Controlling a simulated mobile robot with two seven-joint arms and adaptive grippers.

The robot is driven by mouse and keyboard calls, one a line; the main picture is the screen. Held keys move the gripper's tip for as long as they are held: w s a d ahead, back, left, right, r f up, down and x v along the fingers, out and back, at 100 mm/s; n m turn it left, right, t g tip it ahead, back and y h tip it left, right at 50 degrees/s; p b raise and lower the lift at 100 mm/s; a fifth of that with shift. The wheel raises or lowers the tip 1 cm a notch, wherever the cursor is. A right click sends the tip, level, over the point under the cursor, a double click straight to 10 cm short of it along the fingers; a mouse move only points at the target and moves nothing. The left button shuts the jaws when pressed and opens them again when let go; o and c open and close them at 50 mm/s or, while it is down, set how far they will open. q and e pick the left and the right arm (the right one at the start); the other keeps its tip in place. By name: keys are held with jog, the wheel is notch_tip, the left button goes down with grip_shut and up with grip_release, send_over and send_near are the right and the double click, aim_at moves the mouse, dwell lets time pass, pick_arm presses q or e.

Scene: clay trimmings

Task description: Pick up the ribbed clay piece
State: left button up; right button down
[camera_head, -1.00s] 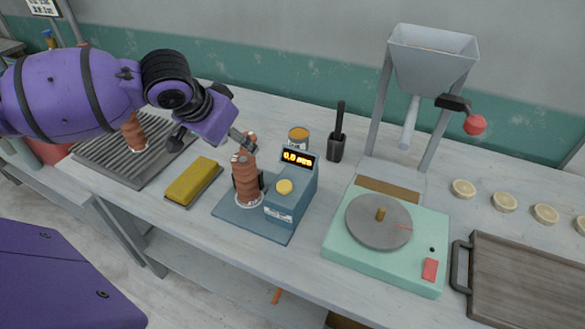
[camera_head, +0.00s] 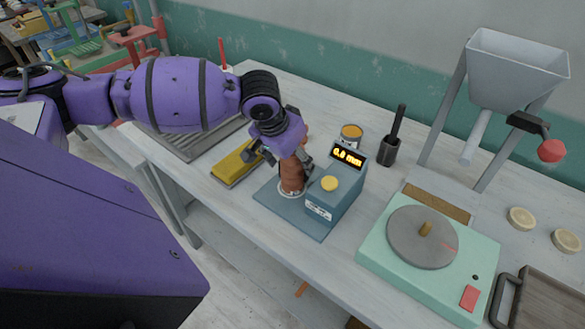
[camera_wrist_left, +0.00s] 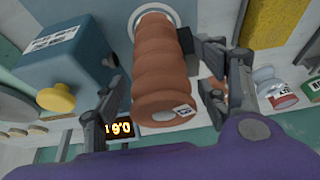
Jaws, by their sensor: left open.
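The ribbed clay piece (camera_head: 291,179) is a reddish-brown column standing upright on the blue plate of the measuring device (camera_head: 332,203). In the left wrist view the clay piece (camera_wrist_left: 162,62) fills the middle, with a small white label near its near end. My left gripper (camera_head: 283,160) is open around its upper part, one finger on each side. In the wrist view the left gripper (camera_wrist_left: 165,72) shows a gap at the left finger; whether the right finger touches I cannot tell. The arm hides the piece's top in the head view. My right gripper is not in view.
The device's lit display (camera_head: 348,155) and yellow button (camera_head: 329,184) are close on the right. A yellow block (camera_head: 235,164) lies left. A grooved rack (camera_head: 190,146) is partly behind my arm.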

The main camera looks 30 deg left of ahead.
pick_arm(q)
jog(key=shift+r, duration=0.1)
jog(key=c, duration=1.6)
grip_shut()
jog(key=shift+r, duration=0.15)
